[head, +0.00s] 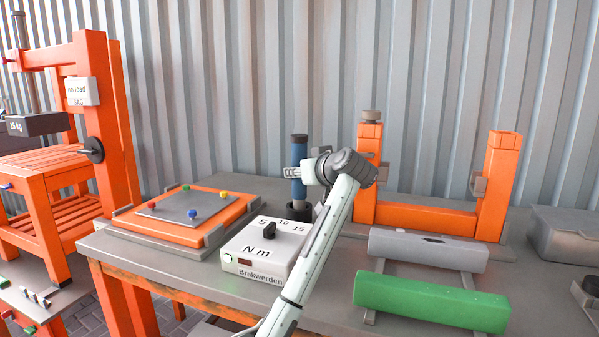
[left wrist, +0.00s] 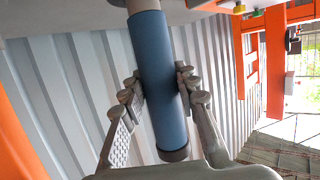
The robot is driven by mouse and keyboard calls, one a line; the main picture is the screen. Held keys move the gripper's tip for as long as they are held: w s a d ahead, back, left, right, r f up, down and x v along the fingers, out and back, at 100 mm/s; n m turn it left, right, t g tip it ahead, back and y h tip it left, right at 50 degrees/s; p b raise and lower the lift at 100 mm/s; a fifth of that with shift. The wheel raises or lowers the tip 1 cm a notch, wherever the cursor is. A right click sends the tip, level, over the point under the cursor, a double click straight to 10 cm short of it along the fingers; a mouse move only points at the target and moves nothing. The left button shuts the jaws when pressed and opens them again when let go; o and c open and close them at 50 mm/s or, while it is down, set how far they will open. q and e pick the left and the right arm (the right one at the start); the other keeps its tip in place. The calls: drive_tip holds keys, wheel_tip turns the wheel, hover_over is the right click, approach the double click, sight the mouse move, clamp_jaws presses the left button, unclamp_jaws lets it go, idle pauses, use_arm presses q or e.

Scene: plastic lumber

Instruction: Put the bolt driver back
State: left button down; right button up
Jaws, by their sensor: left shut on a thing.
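The bolt driver (head: 299,187) has a blue cylindrical handle with a dark cap. It is upright behind the white torque box (head: 262,249). My left gripper (head: 298,173) is shut around the upper part of the handle. In the left wrist view the fingers press on both sides of the blue handle (left wrist: 158,60), and a grey shaft shows at its far end. A black round holder (head: 296,215) is directly below the driver. I cannot tell whether the driver's lower end is seated in it. My right gripper is not in view.
An orange plate fixture (head: 213,230) with coloured knobs is on the left of the grey table. An orange U-shaped frame (head: 428,219), a grey beam (head: 428,249) and a green beam (head: 431,302) are on the right. A corrugated wall (head: 240,80) stands behind.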

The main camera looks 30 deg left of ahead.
use_arm(q)
drive_tip(key=c, duration=1.4)
unclamp_jaws()
drive_tip(key=shift+f, duration=0.15)
drive_tip(key=shift+c, duration=0.2)
drive_tip(key=o, duration=0.3)
